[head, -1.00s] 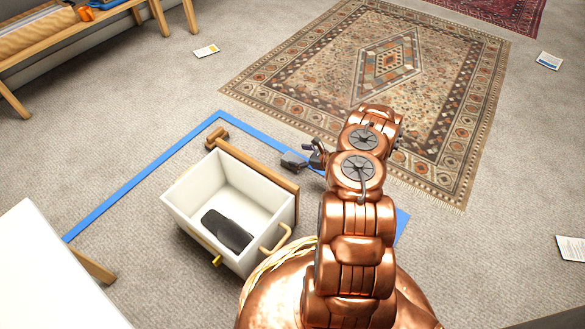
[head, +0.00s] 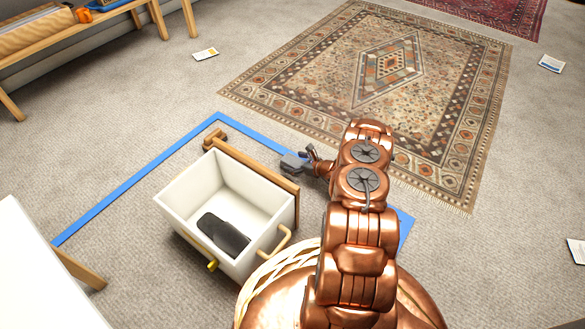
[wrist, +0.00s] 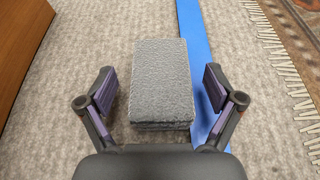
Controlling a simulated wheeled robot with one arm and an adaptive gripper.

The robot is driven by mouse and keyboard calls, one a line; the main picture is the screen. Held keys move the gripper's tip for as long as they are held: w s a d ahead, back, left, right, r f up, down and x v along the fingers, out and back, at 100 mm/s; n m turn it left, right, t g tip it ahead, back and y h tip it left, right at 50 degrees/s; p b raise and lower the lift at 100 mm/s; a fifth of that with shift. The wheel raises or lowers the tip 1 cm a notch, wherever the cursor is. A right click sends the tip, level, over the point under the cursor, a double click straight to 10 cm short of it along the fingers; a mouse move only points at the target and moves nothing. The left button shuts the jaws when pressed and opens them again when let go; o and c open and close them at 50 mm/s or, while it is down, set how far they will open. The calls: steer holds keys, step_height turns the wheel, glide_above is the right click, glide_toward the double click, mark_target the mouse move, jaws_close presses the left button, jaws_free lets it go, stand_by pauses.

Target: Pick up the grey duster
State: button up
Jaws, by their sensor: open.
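The grey duster (wrist: 161,82) is a fuzzy grey block lying on the carpet, its right side against the blue tape in the wrist view. My gripper (wrist: 158,88) is open, with one finger on each side of the duster's near part and a gap on both sides. In the head view the duster (head: 293,163) shows small beside the white drawer, at the tip of my gripper (head: 311,160). My gripper partly hides it there.
The white drawer box (head: 180,207) with a wooden front (head: 262,170) stands just left of the duster and holds a dark object (head: 224,233). Blue tape (head: 140,180) runs along the carpet. A patterned rug (head: 300,85) lies beyond. A white surface (head: 35,270) is at lower left.

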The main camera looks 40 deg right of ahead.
steer(key=shift+w+a+f, duration=0.15)
steer(key=shift+w, duration=0.3)
steer(key=shift+c, duration=0.2)
steer(key=c, duration=1.2)
